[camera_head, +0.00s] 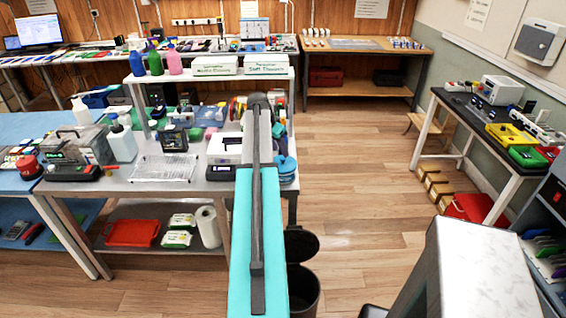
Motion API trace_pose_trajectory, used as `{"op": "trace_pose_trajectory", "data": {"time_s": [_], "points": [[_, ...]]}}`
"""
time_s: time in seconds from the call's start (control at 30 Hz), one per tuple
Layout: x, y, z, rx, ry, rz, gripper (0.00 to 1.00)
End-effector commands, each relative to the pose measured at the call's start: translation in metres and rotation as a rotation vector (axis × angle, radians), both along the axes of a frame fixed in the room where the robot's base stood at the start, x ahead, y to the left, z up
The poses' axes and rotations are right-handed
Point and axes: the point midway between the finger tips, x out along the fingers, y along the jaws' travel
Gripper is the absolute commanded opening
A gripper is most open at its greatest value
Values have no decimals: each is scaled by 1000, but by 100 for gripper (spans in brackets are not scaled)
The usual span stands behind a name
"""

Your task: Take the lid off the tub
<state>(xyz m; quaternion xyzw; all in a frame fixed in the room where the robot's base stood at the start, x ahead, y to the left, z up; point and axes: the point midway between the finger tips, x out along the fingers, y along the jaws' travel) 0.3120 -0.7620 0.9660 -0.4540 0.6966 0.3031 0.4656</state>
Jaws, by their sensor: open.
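I cannot tell for certain which container is the tub. A clear box (88,150) with a lid and handle on top stands on the left bench. A round blue container (286,168) stands at the right end of the middle bench, partly behind my turquoise arm. Two white lidded boxes (214,66) with green writing sit on the raised shelf. My arm reaches forward through the middle of the picture and hides part of the bench. My gripper's fingers do not show.
The middle bench (135,187) is crowded with bottles, a wire rack (163,168) and small devices. A dark bin (304,292) stands on the floor beside my arm. A dark-topped table (455,104) stands at the right wall.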

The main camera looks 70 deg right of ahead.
Motion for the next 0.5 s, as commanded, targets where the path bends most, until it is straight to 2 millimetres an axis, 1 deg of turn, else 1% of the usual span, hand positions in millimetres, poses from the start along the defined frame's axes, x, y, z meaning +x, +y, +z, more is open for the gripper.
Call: {"op": "trace_pose_trajectory", "data": {"time_s": [0.27, 0.5], "points": [[0, -1, -3, 1, 0, 0, 41], [0, -7, -20, 3, 1, -1, 41]]}}
